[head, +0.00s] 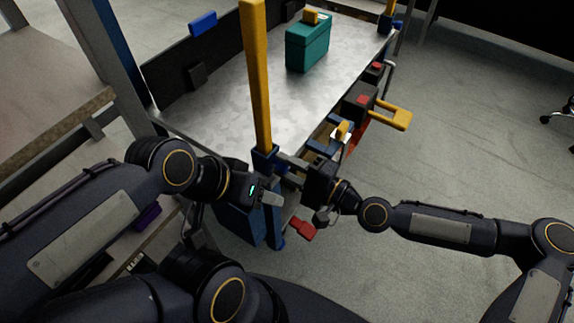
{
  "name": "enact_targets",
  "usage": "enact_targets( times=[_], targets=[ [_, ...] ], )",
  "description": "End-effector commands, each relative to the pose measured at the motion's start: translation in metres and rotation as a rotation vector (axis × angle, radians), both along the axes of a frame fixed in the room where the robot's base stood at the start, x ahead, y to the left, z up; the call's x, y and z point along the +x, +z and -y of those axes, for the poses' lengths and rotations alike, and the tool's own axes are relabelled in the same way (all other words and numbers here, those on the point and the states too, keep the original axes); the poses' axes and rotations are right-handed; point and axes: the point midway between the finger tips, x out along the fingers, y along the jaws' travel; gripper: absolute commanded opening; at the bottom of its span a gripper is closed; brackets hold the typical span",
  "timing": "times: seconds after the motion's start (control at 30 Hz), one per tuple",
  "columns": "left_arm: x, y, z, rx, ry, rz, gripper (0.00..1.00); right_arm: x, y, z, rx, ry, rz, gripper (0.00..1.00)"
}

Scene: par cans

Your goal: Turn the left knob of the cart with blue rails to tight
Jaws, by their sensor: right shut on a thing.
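My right gripper (291,166) is at the cart's near corner, just right of the near yellow post (257,80). It is shut on a small part there, at the place of the left knob; its jaws and the corner hide that part, so its setting cannot be read. My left gripper (272,199) is just below and left of it, in front of the blue corner leg. Its fingers are seen edge-on, and whether they are open cannot be told.
A teal box (308,46) stands on the cart top. Along the right edge are a yellow-handled blue clamp (343,131) and a dark block with a yellow handle (396,115). A red pedal-like part (302,229) sits low. Open floor (470,150) lies right.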

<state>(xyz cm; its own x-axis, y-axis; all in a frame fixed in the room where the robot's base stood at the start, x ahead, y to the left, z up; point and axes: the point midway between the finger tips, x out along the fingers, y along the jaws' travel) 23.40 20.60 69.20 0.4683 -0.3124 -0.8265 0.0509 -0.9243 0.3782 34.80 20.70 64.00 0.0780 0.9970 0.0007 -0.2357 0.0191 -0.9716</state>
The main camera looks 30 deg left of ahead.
Motion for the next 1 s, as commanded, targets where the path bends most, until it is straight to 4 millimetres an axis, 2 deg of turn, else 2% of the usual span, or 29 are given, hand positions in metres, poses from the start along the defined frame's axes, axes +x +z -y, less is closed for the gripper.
enact_targets(
  times=[0.6,1.0],
  targets=[
    [0.0,0.022,0.0,0.0,0.0,0.0,0.52,0.0,0.002,0.0,0.043,0.001,-0.561,0.07],
    [0.0,0.032,0.0,0.0,0.0,0.0,0.52,0.0,0.001,0.0,0.059,0.001,-0.762,0.07]
  ],
)
